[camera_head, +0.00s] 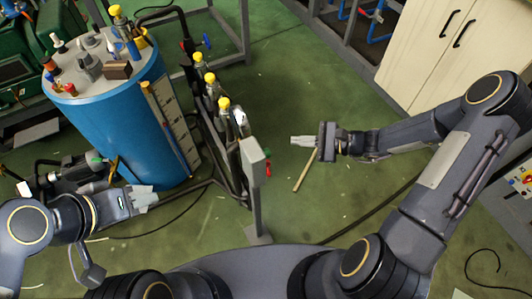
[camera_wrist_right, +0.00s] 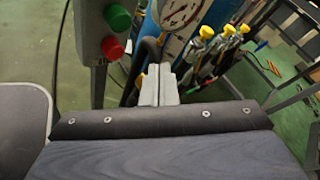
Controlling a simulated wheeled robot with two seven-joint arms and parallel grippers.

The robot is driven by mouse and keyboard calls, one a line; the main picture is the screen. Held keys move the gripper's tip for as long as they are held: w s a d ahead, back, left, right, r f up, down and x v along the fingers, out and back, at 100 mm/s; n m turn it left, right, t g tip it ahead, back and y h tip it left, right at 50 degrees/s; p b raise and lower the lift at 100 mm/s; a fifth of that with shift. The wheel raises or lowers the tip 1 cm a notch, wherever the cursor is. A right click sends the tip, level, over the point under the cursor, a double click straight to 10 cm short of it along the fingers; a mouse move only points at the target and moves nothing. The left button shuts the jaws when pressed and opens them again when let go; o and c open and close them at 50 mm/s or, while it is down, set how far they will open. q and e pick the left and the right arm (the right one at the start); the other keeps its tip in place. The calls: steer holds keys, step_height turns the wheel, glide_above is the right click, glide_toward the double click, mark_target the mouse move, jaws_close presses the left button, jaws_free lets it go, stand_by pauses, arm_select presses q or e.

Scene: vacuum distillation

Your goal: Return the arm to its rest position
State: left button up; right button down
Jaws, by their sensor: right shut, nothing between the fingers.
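My right arm reaches in from the right in the head view. Its gripper (camera_head: 303,141) is shut and empty, held over the floor to the right of a grey button box (camera_head: 252,158). In the right wrist view the fingers (camera_wrist_right: 158,85) are together with nothing between them. The box there shows a green button (camera_wrist_right: 117,18) and a red button (camera_wrist_right: 112,47), to the left of the fingers and apart from them. My left gripper (camera_head: 145,197) is low at the left, near the foot of the blue tank (camera_head: 125,130); whether its fingers are open is unclear.
The button box stands on a post. Pipes with yellow-capped valves (camera_head: 210,78) run beside the tank, left of my right gripper. A wooden stick (camera_head: 303,171) shows below that gripper. A cream cabinet (camera_head: 425,50) stands at the upper right. Green floor (camera_head: 310,90) lies open between.

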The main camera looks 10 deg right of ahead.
stand_by(0.7)
steer(key=s+d+r+n+h, duration=0.2)
steer(key=s+r+n+h, duration=0.2)
steer(key=s+r+n, duration=0.3)
steer(key=s+d+r+n+h, duration=0.2)
steer(key=s+r+n+h, duration=0.3)
steer(key=s+r+n, duration=0.3)
steer(key=s+r, duration=0.3)
steer(key=s, duration=0.4)
steer(key=shift+r+h, duration=0.3)
steer(key=shift+s+d, duration=0.1)
